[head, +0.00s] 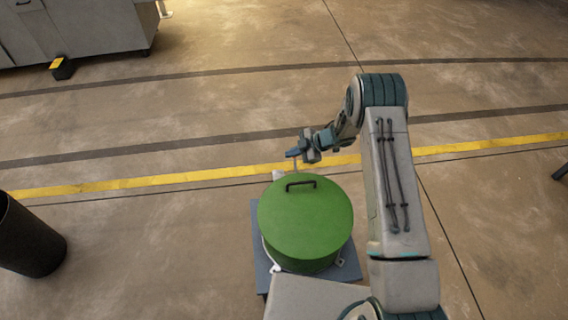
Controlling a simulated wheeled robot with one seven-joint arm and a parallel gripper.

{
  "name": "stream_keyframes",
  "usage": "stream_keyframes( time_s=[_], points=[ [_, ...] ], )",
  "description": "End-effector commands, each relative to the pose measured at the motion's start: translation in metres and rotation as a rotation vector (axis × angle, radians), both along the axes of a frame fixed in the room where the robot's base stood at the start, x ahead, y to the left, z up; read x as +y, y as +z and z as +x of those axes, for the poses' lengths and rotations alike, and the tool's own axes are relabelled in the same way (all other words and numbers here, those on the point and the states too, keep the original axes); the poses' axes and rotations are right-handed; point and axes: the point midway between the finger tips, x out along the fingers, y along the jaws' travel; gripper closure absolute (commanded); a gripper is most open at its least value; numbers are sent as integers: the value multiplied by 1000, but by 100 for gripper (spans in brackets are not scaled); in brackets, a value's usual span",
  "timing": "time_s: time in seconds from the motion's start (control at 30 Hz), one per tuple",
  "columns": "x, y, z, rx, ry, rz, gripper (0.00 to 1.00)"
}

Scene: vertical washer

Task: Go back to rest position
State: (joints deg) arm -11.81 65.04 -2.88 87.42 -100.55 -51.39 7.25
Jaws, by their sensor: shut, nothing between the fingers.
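The vertical washer (305,232) stands in front of me, with a round green lid that lies on top and looks closed. A dark handle (301,184) sits on the lid near its far edge. My gripper (291,154) is beyond the far edge of the washer, a little past the handle and apart from it. It is small in the picture and appears shut and empty. My arm reaches forward along the right side of the washer and bends left at the elbow.
The washer rests on a blue-grey base (348,265). A dark bin (30,238) stands at the left edge. A grey cabinet (85,28) is at the far left, with a black and yellow object (61,67) near it. The floor beyond the yellow line is mostly clear.

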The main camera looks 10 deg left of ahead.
Motion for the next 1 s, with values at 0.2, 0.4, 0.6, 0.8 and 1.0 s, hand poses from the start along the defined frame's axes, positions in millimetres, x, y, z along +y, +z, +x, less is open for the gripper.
stream_keyframes(
  time_s=[0.2,0.4,0.6,0.8,1.0],
  points=[
    [-22,26,8,-2,3,2,100],
    [-29,34,10,0,3,2,100],
    [-30,40,14,-11,-13,1,100],
    [-45,100,49,-109,-207,-22,100],
    [-89,192,82,-213,-541,-67,100]
  ],
)
